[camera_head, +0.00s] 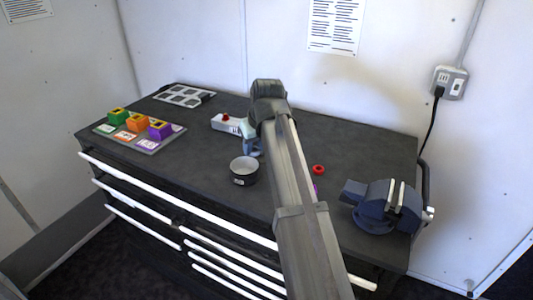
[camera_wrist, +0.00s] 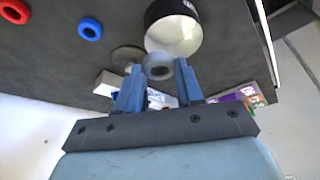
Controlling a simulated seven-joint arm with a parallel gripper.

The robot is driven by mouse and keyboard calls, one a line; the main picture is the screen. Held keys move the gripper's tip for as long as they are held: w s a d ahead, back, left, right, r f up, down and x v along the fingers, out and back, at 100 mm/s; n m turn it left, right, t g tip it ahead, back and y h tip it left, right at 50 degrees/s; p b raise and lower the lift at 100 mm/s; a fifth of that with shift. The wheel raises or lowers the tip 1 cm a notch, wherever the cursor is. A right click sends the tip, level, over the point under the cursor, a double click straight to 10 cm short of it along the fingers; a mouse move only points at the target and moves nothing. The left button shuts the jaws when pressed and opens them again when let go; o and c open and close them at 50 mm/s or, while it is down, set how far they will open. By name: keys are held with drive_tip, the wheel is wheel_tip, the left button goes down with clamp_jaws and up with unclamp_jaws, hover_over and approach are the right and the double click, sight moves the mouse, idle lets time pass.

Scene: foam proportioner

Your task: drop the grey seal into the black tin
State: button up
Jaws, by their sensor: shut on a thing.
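The grey seal (camera_wrist: 157,67) is a small ring held between the blue fingertips of my gripper (camera_wrist: 158,70) in the wrist view. In the head view my gripper (camera_head: 253,147) shows just behind the black tin, and the seal cannot be made out. The black tin (camera_head: 243,177) is open-topped, with a pale inside and a small label, and stands upright on the dark bench top. In the wrist view the tin (camera_wrist: 158,14) lies just beyond the fingertips, its opening close to the seal. The seal appears outside the tin; its height over the rim is unclear.
A white box with a red button (camera_head: 227,123) stands behind the gripper. A red ring (camera_head: 318,169) lies right of my arm; a blue ring (camera_wrist: 90,29) shows in the wrist view. A vise (camera_head: 383,207) is at right, a block tray (camera_head: 146,146) at left, a slotted panel (camera_head: 184,94) behind.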

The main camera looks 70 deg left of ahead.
sight(247, 159)
drive_tip(key=shift+s+a+r+n+g, duration=0.2)
drive_tip(key=shift+s+a+n, duration=0.15)
drive_tip(key=shift+n, duration=0.2)
drive_tip(key=shift+s+a+r+n+g, duration=0.1)
drive_tip(key=shift+s+a+n+g, duration=0.15)
drive_tip(key=shift+n, duration=0.3)
drive_tip(key=shift+s+d+f+n+g+h, duration=0.1)
drive_tip(key=shift+s+f+n+g+h, duration=0.1)
drive_tip(key=shift+f+n, duration=0.7)
drive_tip(key=shift+s+d+f+n+g+h, duration=0.15)
drive_tip(key=shift+f+n+g+h, duration=0.1)
drive_tip(key=shift+f+n, duration=0.6)
drive_tip(key=shift+s+f+n+g+h, duration=0.2)
drive_tip(key=shift+f+n, duration=0.35)
drive_tip(key=shift+f, duration=0.65)
drive_tip(key=o, duration=1.1)
drive_tip(key=v, duration=1.4)
drive_tip(key=shift+f, duration=0.1)
